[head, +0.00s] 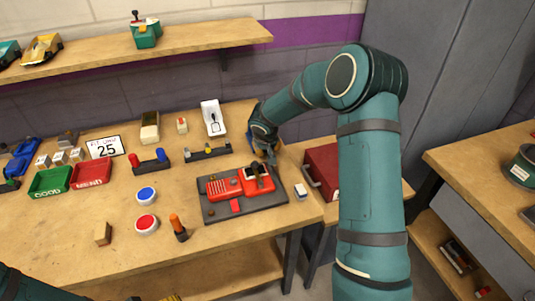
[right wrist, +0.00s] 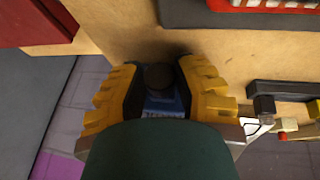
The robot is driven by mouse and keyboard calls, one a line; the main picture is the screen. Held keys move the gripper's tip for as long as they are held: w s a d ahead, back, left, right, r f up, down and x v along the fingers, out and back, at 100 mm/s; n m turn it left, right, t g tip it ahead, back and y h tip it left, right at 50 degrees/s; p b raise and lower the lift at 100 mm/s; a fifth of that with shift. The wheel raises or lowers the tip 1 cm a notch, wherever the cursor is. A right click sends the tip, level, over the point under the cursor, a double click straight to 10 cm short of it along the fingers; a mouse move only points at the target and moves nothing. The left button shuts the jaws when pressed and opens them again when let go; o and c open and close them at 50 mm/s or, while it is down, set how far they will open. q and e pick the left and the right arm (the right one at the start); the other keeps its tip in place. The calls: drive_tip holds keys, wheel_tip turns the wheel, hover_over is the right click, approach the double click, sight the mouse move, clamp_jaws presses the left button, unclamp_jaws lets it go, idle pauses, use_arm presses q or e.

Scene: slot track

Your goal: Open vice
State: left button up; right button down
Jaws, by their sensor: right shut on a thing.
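The vice (right wrist: 165,103) appears to be the small blue body with lettering in the right wrist view. A round black knob (right wrist: 160,77) stands on top of it, between the yellow fingers. My right gripper (right wrist: 161,82) is shut on this knob from above. In the head view my right gripper (head: 266,152) is at the back right of the workbench, and it hides most of the vice. My left arm (head: 30,287) enters at the lower left. Only a bit of yellow and dark shows at the bottom edge there, perhaps my left gripper (head: 160,298).
A red device (head: 222,187) lies on a dark mat (head: 218,212) in front of my right gripper. A dark rail (head: 208,153) with small parts lies left of it. A red box (head: 322,170) stands to the right.

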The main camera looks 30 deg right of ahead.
drive_tip(key=shift+f, duration=0.1)
idle(0.4)
drive_tip(key=c, duration=0.7)
unclamp_jaws()
drive_tip(key=shift+o, duration=0.2)
drive_tip(key=v, duration=1.2)
drive_tip(key=shift+w+a, duration=0.1)
drive_tip(key=shift+a, duration=0.05)
